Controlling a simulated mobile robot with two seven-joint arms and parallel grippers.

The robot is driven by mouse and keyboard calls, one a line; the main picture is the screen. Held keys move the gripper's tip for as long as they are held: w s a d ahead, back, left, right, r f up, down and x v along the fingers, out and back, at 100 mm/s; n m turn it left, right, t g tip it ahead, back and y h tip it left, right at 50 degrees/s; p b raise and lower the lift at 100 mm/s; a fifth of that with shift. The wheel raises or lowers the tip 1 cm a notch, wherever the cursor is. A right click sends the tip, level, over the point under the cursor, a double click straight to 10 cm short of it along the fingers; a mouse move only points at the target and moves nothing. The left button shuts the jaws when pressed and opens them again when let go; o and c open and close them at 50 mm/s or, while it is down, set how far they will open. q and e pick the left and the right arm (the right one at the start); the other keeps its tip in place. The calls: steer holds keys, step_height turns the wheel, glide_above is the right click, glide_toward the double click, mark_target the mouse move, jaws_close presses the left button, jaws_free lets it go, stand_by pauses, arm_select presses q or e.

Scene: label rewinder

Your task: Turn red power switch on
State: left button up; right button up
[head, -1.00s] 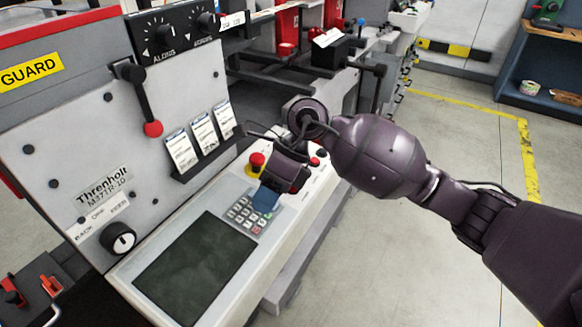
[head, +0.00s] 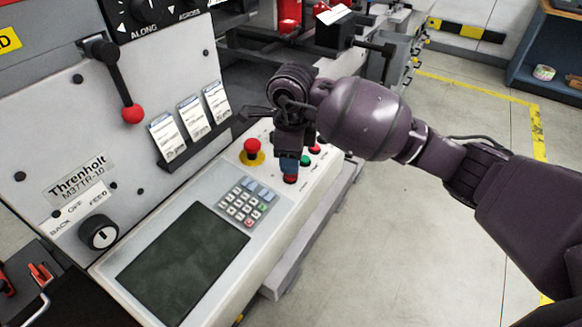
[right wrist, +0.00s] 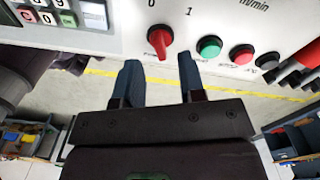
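The red power switch (right wrist: 160,40) is a rotary knob on the sloped control panel, with the marks 0 and 1 above it in the right wrist view. Its handle appears to line up with the 0. In the head view the switch (head: 290,178) shows just below my right fingertips. My right gripper (right wrist: 161,72) is open, its two blue fingers apart, with the knob ahead of the gap between them. In the head view the right gripper (head: 289,163) points down at the panel; contact with the knob is not visible. My left gripper is not in view.
A green button (right wrist: 209,47) and a red button (right wrist: 242,55) sit right of the switch. A red emergency stop (head: 252,148) on a yellow base, a keypad (head: 243,202) and a dark screen (head: 183,264) are left of my right gripper.

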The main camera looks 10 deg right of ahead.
steer(key=shift+f, duration=1.6)
steer(key=shift+c, duration=0.5)
jaws_close()
